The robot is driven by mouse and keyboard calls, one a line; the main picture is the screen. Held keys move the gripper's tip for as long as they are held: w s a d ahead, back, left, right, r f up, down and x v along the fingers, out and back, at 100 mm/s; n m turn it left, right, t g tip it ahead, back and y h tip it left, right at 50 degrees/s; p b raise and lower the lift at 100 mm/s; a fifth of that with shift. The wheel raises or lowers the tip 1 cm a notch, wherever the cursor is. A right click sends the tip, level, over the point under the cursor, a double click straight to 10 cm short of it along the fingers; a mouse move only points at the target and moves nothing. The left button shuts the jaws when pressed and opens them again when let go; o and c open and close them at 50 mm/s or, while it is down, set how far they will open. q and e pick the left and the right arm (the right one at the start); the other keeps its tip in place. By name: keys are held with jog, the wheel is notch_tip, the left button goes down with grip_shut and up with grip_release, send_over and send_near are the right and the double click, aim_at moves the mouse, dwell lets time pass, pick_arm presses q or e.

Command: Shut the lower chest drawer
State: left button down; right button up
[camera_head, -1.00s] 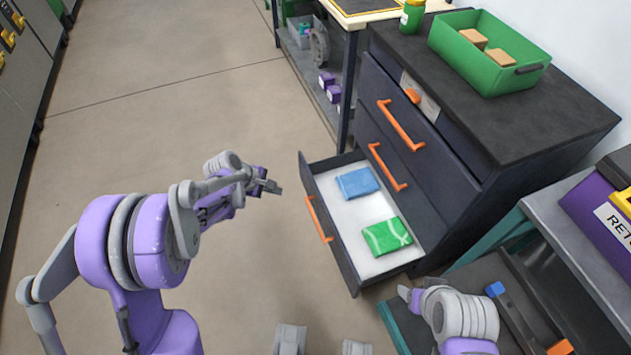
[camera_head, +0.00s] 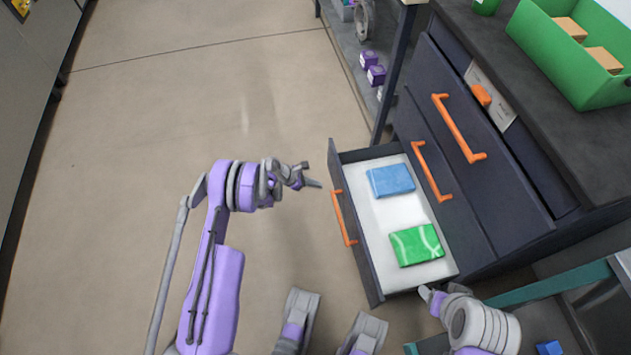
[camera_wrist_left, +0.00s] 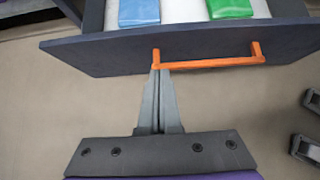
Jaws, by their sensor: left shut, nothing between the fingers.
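The lower chest drawer (camera_head: 372,285) is pulled out of the dark chest (camera_head: 500,215). A blue packet (camera_head: 391,181) and a green packet (camera_head: 417,245) lie inside it. Its orange handle (camera_head: 344,218) also shows in the left wrist view (camera_wrist_left: 210,63). My left gripper (camera_head: 316,183) is shut and empty, in front of the drawer face near the handle's far end. In the left wrist view its fingertips (camera_wrist_left: 160,72) appear at the handle's left end; I cannot tell whether they touch. My right gripper (camera_head: 428,292) is by the drawer's near corner; its finger opening is unclear.
The upper drawers, with orange handles (camera_head: 458,128), are shut. A green bin (camera_head: 575,75) with tan blocks stands on the chest. A shelf (camera_head: 362,85) with purple boxes stands beyond. The floor (camera_head: 150,130) left of the drawer is clear.

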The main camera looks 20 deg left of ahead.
aim_at(344, 187)
pick_arm(q)
jog(key=w+d+f, duration=0.1)
jog(key=d, duration=0.1)
jog(key=w+d+f, duration=0.2)
jog(key=w+d+f+b, duration=0.1)
jog(key=d, duration=0.1)
jog(key=shift+w+d+f, duration=0.15)
jog(key=shift+w+d, duration=0.2)
jog(key=shift+d, duration=0.05)
pick_arm(e)
jog(key=shift+x, duration=0.8)
pick_arm(q)
jog(key=shift+d, duration=0.1)
pick_arm(e)
jog(key=shift+s+f, duration=0.1)
jog(key=shift+s, duration=0.05)
